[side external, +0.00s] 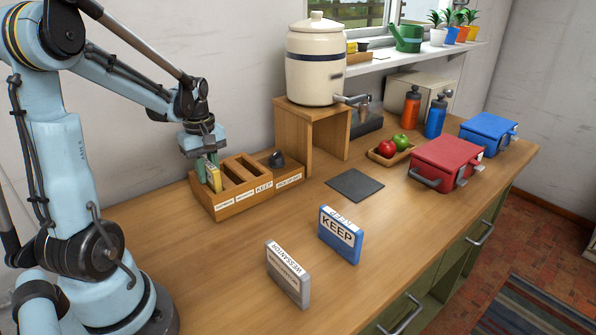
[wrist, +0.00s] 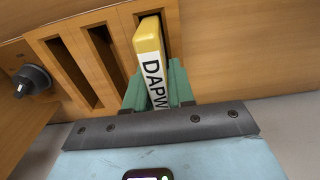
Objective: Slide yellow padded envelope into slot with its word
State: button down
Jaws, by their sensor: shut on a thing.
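My gripper (side external: 207,160) is shut on the yellow padded envelope (side external: 214,177), which stands upright at the leftmost slot of the wooden slotted rack (side external: 222,213). In the wrist view the envelope (wrist: 149,38) shows a white label starting "DAPW", its remainder hidden by the green fingers (wrist: 158,92). Its far end lines up with the end slot and appears to be at or in the opening; the depth cannot be told. The two neighbouring slots are empty. The rack's front carries several labels; one reads "KEEP", the leftmost is too small to read.
A blue "KEEP" block (side external: 338,238) and a grey lettered block (side external: 288,277) stand on the bench in front. A dark knob (side external: 277,159) sits at the rack's right end. A dark mat (side external: 354,186), a crock (side external: 316,65) on a wooden stand and a red box (side external: 446,163) lie further right.

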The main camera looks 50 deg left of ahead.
aim_at(206, 161)
jog(key=shift+r, duration=0.1)
jog(key=shift+r, duration=2.05)
jog(key=shift+f, duration=2.1)
dwell(0.7)
jog(key=shift+r, duration=2.05)
jog(key=shift+r, duration=0.25)
jog(key=shift+f, duration=0.3)
dwell(0.5)
